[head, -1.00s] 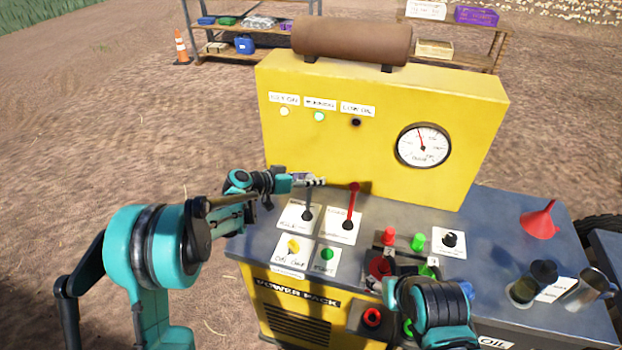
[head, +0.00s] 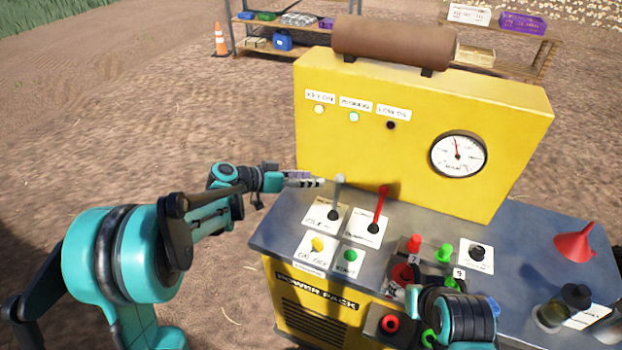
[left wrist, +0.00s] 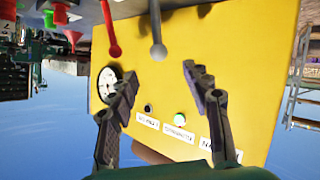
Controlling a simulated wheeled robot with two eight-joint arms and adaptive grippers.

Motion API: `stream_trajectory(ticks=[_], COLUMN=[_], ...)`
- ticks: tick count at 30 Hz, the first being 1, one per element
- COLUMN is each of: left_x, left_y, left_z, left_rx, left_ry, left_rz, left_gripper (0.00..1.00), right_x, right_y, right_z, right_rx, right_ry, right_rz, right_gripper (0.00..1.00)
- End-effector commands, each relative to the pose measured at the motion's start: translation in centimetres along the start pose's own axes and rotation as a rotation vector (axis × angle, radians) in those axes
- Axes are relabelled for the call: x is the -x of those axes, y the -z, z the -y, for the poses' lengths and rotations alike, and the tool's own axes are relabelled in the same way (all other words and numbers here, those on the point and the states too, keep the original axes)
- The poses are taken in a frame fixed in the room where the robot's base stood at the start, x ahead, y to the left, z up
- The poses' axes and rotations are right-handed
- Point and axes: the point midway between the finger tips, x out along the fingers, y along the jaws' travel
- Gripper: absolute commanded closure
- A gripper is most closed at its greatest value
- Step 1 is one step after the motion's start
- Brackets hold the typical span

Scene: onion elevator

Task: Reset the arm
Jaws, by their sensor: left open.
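My left gripper (head: 305,180) is open and empty, just left of the grey lever (head: 336,196) on the power pack's deck. In the left wrist view, its two fingers (left wrist: 158,100) are spread wide, with the grey lever (left wrist: 156,30) beyond them and not gripped. The red lever (head: 379,208) stands to the right, apart from the gripper. My right arm (head: 455,315) is at the bottom, over the front of the deck; its fingers cannot be made out.
The yellow panel (head: 380,95) carries a gauge (head: 458,156); its key-on and running lamps look lit. A red funnel (head: 575,242) stands right. Left of the machine is open ground.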

Motion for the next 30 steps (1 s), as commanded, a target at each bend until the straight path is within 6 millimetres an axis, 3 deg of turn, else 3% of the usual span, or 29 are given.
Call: stream_trajectory(ticks=[8, 14, 19, 24, 30], left_x=[0.0, 2.0, 6.2, 11.2, 17.2], left_y=[0.0, -0.7, -3.3, -7.1, -12.4], left_z=[-0.1, -2.9, -7.1, -10.6, -13.4], left_rx=[0.002, 0.062, 0.159, 0.239, 0.297], left_ry=[0.002, 0.068, 0.219, 0.402, 0.628], left_rz=[0.003, 0.093, 0.229, 0.325, 0.376], left_gripper=[0.51, 0.51, 0.51, 0.51, 0.51], right_x=[0.0, 0.0, 0.0, 0.0, 0.0], right_y=[0.0, 0.0, 0.0, 0.0, 0.0], right_z=[0.0, 0.0, 0.0, 0.0, 0.0], right_rx=[0.0, 0.0, 0.0, 0.0, 0.0], right_ry=[0.0, 0.0, 0.0, 0.0, 0.0], right_rz=[0.0, 0.0, 0.0, 0.0, 0.0], right_gripper=[0.49, 0.49, 0.49, 0.49, 0.49])
